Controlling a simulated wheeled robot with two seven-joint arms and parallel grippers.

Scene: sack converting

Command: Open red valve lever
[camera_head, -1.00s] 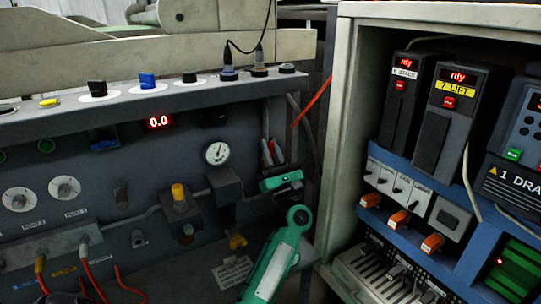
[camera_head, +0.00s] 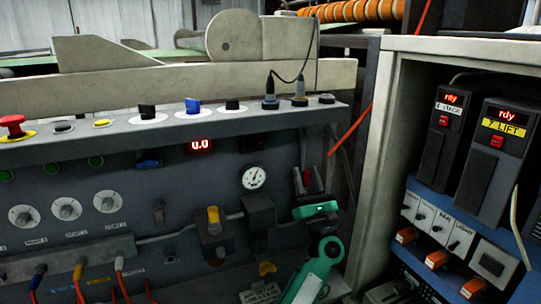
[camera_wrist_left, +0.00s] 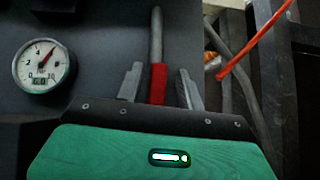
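The red valve lever (camera_head: 306,176) stands on the dark panel, right of the round gauge. In the left wrist view it is a grey rod with a red sleeve (camera_wrist_left: 158,84), roughly upright. My left gripper (camera_head: 308,182) has a green body and grey fingers. In the left wrist view its fingers (camera_wrist_left: 159,88) stand apart, one on each side of the red sleeve, with a visible gap on both sides. The lower end of the lever is hidden behind the gripper body. My right gripper is not in view.
The gauge (camera_head: 254,177) is left of the lever. A yellow-topped valve (camera_head: 213,218) sits on a pipe further left. An orange-red cable (camera_head: 350,128) slants down on the right, beside the open cabinet (camera_head: 397,120). A ledge with knobs (camera_head: 180,118) overhangs the panel.

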